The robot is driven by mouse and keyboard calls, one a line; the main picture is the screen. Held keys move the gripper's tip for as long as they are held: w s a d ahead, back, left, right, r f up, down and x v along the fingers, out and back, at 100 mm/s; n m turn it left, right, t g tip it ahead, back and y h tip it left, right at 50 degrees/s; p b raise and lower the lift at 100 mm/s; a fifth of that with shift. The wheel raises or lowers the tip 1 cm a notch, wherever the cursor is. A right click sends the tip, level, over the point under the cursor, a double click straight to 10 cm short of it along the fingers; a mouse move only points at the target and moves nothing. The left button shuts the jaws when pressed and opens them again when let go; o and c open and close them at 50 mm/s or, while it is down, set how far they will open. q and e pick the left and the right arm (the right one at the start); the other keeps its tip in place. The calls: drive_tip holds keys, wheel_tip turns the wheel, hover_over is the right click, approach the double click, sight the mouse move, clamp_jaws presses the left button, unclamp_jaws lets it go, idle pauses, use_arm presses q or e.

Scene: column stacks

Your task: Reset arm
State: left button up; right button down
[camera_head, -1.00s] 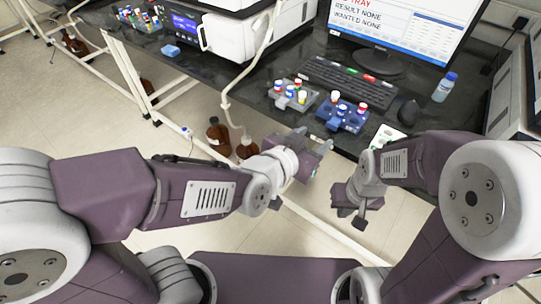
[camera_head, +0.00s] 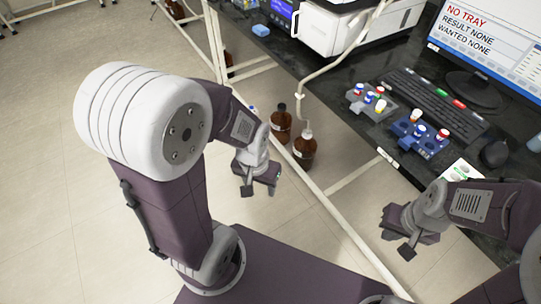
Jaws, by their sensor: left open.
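My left gripper (camera_head: 259,189) hangs over the floor left of the bench. It is open, pointing down, with nothing seen in it. The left arm is folded, its purple and white links filling the left middle of the view. My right gripper (camera_head: 396,244) hangs beside the front edge of the bench at the lower right, also pointing down. Nothing shows in it, and its finger gap is not clear from this angle. Both grippers are clear of the objects on the bench.
The black bench (camera_head: 345,92) carries a grey rack (camera_head: 379,114), a blue rack (camera_head: 432,150), a keyboard (camera_head: 432,100), a mouse (camera_head: 494,154) and a monitor reading NO TRAY. Brown bottles (camera_head: 281,126) stand beneath near a white frame bar (camera_head: 344,224). Floor at left is open.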

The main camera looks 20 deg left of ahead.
wheel_tip(320, 180, up, 28)
drive_tip(key=p, duration=2.7)
drive_tip(key=shift+f, duration=0.25)
